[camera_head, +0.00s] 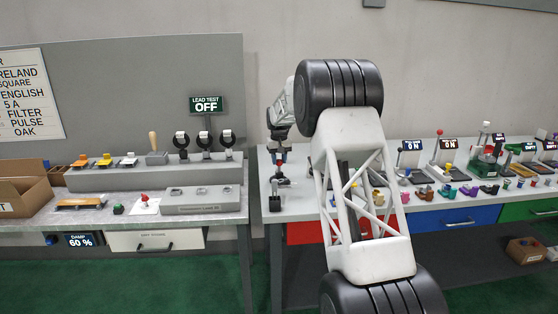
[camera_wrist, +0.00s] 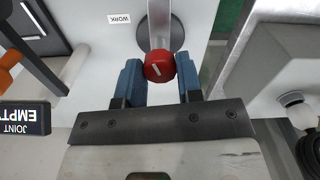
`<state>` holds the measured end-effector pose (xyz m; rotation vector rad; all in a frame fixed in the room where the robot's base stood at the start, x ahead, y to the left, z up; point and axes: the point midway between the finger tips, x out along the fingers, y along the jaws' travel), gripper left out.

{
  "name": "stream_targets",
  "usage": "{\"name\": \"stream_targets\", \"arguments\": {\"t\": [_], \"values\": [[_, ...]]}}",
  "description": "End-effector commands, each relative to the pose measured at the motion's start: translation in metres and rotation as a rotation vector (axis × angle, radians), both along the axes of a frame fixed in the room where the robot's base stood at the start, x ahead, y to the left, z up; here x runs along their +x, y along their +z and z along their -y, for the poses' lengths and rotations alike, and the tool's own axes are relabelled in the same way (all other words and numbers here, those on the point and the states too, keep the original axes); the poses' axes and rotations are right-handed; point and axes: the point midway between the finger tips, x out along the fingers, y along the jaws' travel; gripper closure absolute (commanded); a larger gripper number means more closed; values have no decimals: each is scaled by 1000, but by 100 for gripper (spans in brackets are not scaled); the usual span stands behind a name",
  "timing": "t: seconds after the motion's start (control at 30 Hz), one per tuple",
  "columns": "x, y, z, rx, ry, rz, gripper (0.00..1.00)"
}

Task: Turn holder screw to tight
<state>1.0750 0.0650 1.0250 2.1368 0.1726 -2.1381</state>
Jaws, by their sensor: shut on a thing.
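A round red screw knob (camera_wrist: 158,65) with a short white line on it shows in the wrist view. It sits at the near end of a grey metal bar (camera_wrist: 158,25), above a dark round base. My gripper (camera_wrist: 160,80) has its two blue fingertips on either side of the knob and is shut on it. The white line slants slightly across the knob's face. No tight or loose marking is readable.
In the wrist view a "WORK" label (camera_wrist: 119,18) lies left of the bar, and a "JOINT EMPTY" display (camera_wrist: 25,117) stands further left. A grey block (camera_wrist: 285,60) is close on the right. In the head view several small devices line the right-hand table (camera_head: 440,208).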

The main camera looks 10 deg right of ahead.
Motion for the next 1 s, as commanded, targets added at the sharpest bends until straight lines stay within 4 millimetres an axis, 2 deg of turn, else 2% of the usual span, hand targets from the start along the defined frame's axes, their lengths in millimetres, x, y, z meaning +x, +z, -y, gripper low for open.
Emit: {"name": "stream_targets", "arguments": {"t": [0.3,0.63,0.67,0.8,1.0], "values": [[0,0,0,0,-173,1,90],[0,0,0,0,-184,1,90],[0,0,0,0,-184,1,64],[0,0,0,0,-184,1,42],[0,0,0,0,-184,1,41]]}}
